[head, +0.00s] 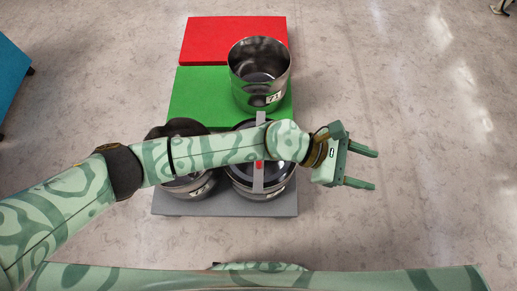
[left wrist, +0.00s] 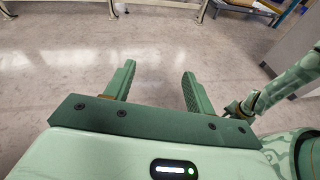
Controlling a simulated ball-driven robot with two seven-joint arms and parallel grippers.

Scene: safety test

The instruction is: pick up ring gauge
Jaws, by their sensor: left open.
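I cannot pick out a ring gauge for certain. A grey bar (head: 259,183) with a red dot lies across the dark lidded metal pot (head: 262,196) on the grey panel, and my left arm covers its middle. My left gripper (head: 376,170) is open and empty, over bare floor to the right of the panels. Its two fingers point right in the head view. The left wrist view shows the same open fingers (left wrist: 158,72) with only floor between them. Part of my right arm (left wrist: 290,80) shows at the right there; its gripper is not clear.
A shiny open metal pot (head: 259,70) with a label stands on the green panel (head: 200,92). A red panel (head: 225,40) lies behind it. Another dark pot (head: 192,187) stands on the grey panel (head: 226,206), partly behind my arm. The floor at right is clear.

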